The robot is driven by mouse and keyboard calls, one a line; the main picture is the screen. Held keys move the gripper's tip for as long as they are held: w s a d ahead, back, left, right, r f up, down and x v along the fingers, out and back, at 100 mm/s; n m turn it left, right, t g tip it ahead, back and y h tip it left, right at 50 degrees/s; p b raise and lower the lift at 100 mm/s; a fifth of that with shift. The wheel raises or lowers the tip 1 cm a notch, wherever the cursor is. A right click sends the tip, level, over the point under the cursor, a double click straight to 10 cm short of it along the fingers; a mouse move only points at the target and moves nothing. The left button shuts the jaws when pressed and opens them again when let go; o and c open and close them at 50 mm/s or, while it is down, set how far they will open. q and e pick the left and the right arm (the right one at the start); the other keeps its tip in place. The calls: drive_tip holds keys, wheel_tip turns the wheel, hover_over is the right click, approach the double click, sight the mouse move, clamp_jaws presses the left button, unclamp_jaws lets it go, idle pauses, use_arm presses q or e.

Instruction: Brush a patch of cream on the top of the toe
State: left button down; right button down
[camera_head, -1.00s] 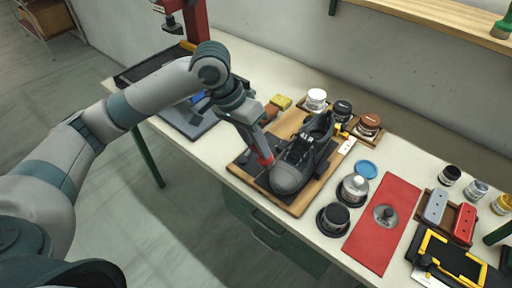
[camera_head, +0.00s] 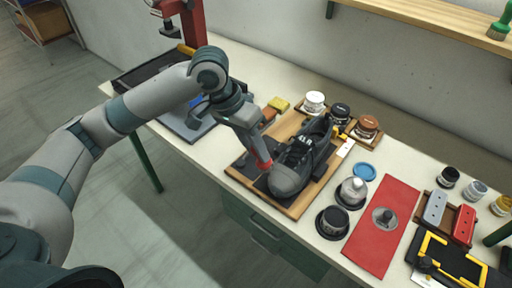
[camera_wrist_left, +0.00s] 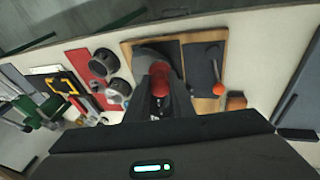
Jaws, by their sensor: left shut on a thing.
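A dark grey shoe (camera_head: 292,172) with black laces lies on a wooden board with a dark mat (camera_head: 237,172), its rounded toe towards the front edge. The toe shows in part in the wrist view (camera_wrist_left: 150,56), behind the fingers. My left gripper (camera_head: 262,160) points down just left of the toe. It is shut on a red-ended tool (camera_wrist_left: 160,78), the red part showing between the fingers. The tool's working end is hidden, so I cannot tell whether it touches the toe. No cream patch can be made out on the toe.
Jars (camera_head: 314,101) stand behind the shoe. A black round pot (camera_head: 333,221), a clear-topped jar (camera_head: 352,191) and a blue lid (camera_head: 364,171) are to its right, then a red mat (camera_head: 381,243). A tool with an orange knob (camera_wrist_left: 218,89) lies on the board.

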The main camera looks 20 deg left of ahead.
sight(266, 166)
use_arm(q)
drive_tip(key=shift+w+d+f, duration=0.1)
drive_tip(key=shift+w+f, duration=0.1)
drive_tip(key=shift+f, duration=0.25)
drive_tip(key=shift+w+f, duration=0.2)
drive_tip(key=shift+f, duration=0.25)
drive_tip(key=shift+s+d+r, duration=0.1)
idle(0.3)
drive_tip(key=shift+s+d+r+p, duration=0.1)
drive_tip(key=shift+s+d+p, duration=0.25)
drive_tip(key=shift+d+p, duration=0.35)
drive_tip(key=shift+s+d+p, duration=0.3)
drive_tip(key=shift+d, duration=0.1)
drive_tip(key=shift+s+d, duration=0.1)
drive_tip(key=shift+d, duration=0.05)
drive_tip(key=shift+f, duration=0.2)
drive_tip(key=shift+s+d+r+p, duration=0.1)
drive_tip(key=shift+s+d+p, duration=0.15)
drive_tip(key=shift+d+p, duration=0.3)
drive_tip(key=shift+s+d+r+p, duration=0.1)
drive_tip(key=shift+s+d+p, duration=0.2)
drive_tip(key=shift+d, duration=0.35)
drive_tip(key=shift+d+f, duration=0.15)
drive_tip(key=shift+d, duration=0.15)
